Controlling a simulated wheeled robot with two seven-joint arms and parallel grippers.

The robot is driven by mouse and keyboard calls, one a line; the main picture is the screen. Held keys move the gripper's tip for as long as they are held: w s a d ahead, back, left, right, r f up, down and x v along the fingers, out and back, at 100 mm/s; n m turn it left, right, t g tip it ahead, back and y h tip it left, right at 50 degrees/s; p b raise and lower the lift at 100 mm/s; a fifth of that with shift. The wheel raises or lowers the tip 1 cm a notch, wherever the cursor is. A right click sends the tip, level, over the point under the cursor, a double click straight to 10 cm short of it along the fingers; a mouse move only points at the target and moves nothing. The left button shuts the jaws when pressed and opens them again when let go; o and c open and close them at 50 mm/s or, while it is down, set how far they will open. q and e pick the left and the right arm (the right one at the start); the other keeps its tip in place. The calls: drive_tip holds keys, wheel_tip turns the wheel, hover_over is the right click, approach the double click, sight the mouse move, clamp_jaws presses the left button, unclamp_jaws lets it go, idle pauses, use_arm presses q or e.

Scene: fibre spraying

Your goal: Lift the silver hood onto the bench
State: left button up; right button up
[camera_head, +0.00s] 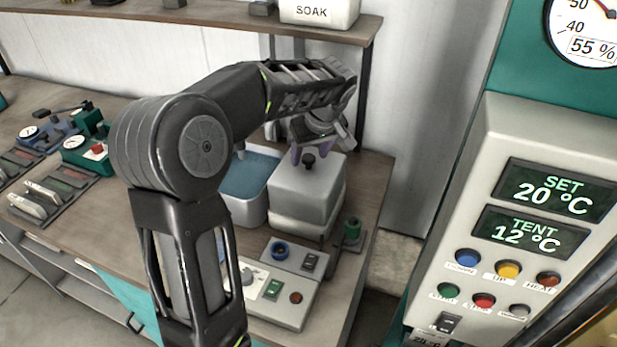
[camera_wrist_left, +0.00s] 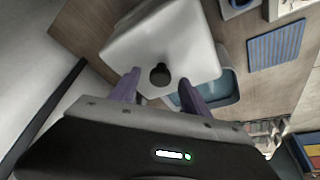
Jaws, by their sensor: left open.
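The silver hood (camera_head: 308,190) is a grey box-shaped cover with a black knob (camera_head: 308,160) on top. It sits at the right end of the bench (camera_head: 376,180), beside a tub of blue liquid. My left gripper (camera_head: 308,154) is just above the hood, around or close to the knob. In the left wrist view the hood (camera_wrist_left: 190,45) lies below, and its knob (camera_wrist_left: 159,74) shows between the two purple fingers of the open gripper (camera_wrist_left: 160,88). I cannot tell whether the fingers touch the knob. My right gripper is not in view.
The blue tub (camera_head: 250,180) stands left of the hood. A control box (camera_head: 285,290) with a blue ring and switches sits in front. A shelf with a SOAK container (camera_head: 318,10) is above. A control panel (camera_head: 530,220) is at right.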

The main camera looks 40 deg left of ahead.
use_arm(q)
clamp_jaws()
idle(0.5)
idle(0.8)
